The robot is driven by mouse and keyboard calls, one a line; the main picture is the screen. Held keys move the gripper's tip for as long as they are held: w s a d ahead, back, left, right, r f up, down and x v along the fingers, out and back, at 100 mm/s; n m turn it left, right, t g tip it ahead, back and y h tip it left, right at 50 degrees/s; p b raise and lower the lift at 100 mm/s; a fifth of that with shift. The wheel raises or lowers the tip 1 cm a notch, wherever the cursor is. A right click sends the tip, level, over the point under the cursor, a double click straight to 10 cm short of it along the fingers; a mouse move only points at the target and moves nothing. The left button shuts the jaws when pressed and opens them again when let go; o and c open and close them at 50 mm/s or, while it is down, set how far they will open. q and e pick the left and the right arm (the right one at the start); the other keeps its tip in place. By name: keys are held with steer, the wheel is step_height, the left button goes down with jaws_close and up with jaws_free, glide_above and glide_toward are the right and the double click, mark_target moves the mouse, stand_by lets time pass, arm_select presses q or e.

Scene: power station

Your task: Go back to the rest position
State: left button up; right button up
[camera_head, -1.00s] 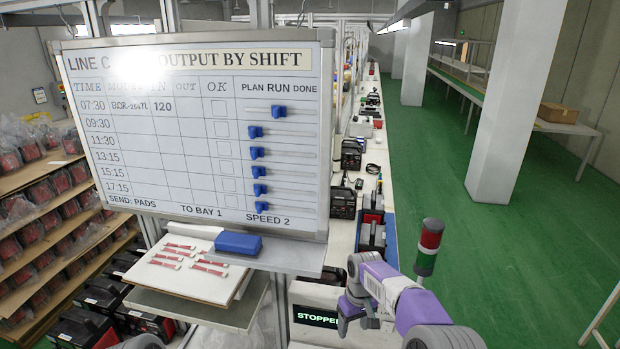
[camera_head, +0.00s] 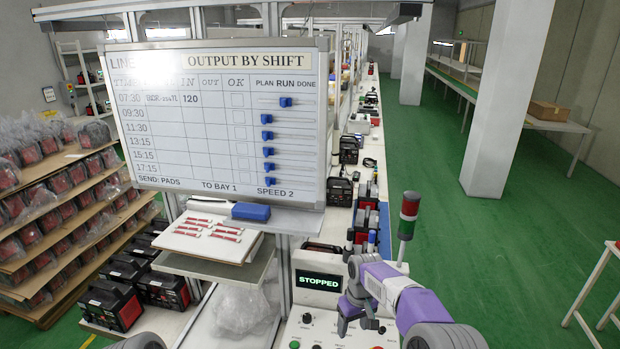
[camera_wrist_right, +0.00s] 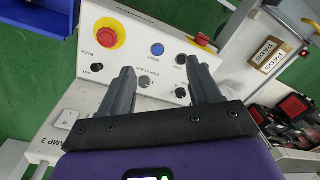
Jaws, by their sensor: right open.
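My right gripper (camera_head: 352,316) hangs over the front of the control panel, beside the display that reads STOPPED (camera_head: 319,282). In the right wrist view its two fingers (camera_wrist_right: 160,92) are apart with nothing between them. Behind the fingers is the white control panel (camera_wrist_right: 150,40) with a red emergency button on a yellow ring (camera_wrist_right: 104,33), a blue button (camera_wrist_right: 157,49) and several black knobs. The fingers appear to be in front of the panel; I cannot tell if they touch it. My left gripper is not in view.
A whiteboard (camera_head: 220,120) with blue sliders stands at centre left, above a ledge with a blue eraser (camera_head: 251,211). A red and green signal lamp (camera_head: 408,216) stands close to my right arm. Shelves of bagged units (camera_head: 50,200) are at left.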

step_height(320, 180, down, 13)
steer(key=s+m+y+b, duration=0.1)
steer(key=s+b, duration=0.1)
steer(key=b, duration=0.1)
steer(key=s+a+f+m+y+b, duration=0.1)
steer(key=s+f+b, duration=0.2)
steer(key=s+f, duration=0.4)
steer(key=s+f+m+y+b, duration=0.1)
steer(key=s+f+b, duration=0.1)
steer(key=s+f, duration=0.5)
arm_select(q)
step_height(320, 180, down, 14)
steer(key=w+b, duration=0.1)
steer(key=b, duration=0.4)
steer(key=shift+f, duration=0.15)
arm_select(e)
steer(key=s+a+f+m, duration=0.1)
steer(key=s+f+m, duration=0.3)
steer(key=s+f, duration=0.6)
steer(key=s, duration=0.3)
steer(key=shift+s+t, duration=0.4)
